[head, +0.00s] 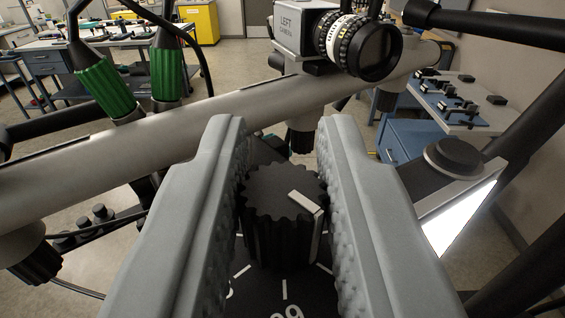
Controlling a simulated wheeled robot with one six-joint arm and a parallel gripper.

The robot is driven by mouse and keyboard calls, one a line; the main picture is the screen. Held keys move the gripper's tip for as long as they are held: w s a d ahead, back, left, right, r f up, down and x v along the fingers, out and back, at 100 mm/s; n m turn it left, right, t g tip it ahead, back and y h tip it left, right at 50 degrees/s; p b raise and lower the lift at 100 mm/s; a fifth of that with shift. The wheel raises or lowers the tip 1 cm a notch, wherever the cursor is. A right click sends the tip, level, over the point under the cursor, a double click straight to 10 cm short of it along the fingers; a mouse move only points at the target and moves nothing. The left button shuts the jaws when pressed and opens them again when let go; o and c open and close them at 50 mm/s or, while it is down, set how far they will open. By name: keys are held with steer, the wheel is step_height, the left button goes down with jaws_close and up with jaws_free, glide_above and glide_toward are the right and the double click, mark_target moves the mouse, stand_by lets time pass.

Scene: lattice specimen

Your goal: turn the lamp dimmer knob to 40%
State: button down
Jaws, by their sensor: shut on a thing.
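The dimmer knob (283,225) is a black, ridged cylinder with a white pointer line on its top and side. The pointer faces the lower right of the picture. My gripper (284,190) is shut on the knob, with one grey, bumpy finger on each side of it. Below the knob, a black dial face (262,283) shows white tick marks and part of a number. My fingers hide most of the dial, so the setting cannot be read. A lit white lamp panel (458,218) in a grey frame stands at the right.
A thick grey bar (150,140) crosses behind the knob. A camera marked LEFT (335,38) sits above it. Green-gripped cables (104,88) stand at the left. Black rods run at the right. Benches and a yellow cabinet (200,22) are farther back.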

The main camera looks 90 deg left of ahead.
steer(key=shift+n+g, duration=0.6)
steer(key=shift+g, duration=0.4)
steer(key=c, duration=1.3)
jaws_free()
steer(key=w+d, duration=0.1)
steer(key=d, duration=1.6)
steer(key=shift+d, duration=0.15)
